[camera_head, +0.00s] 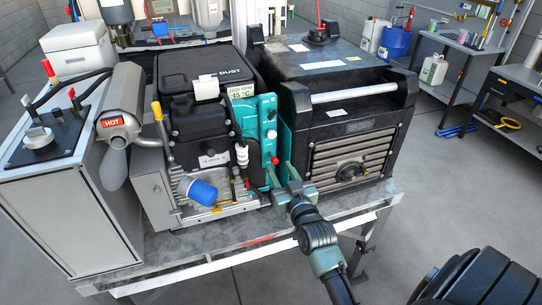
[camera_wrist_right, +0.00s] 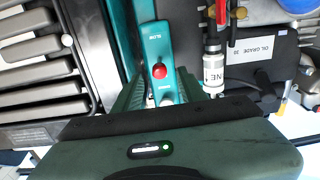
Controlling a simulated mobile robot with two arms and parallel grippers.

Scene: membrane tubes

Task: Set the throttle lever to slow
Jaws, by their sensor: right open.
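The throttle lever shows as a red knob (camera_head: 275,160) low on the upright teal panel (camera_head: 268,125) between the engine and the black generator box. In the right wrist view the red knob (camera_wrist_right: 159,71) sits on a teal plate (camera_wrist_right: 160,50), with the word SLOW above it and a smaller, unreadable label below it. My right gripper (camera_head: 279,174) is open and empty in front of the knob. In the right wrist view its fingers (camera_wrist_right: 158,95) lie to either side of the lever's line; contact cannot be told. My left gripper is out of view.
The engine (camera_head: 205,125) with a blue filter (camera_head: 202,192) stands left of the panel. A hot silencer (camera_head: 118,125) is farther left. The black generator box (camera_head: 345,130) stands right, close to my gripper. All rest on a metal bench (camera_head: 235,235). Floor in front is open.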

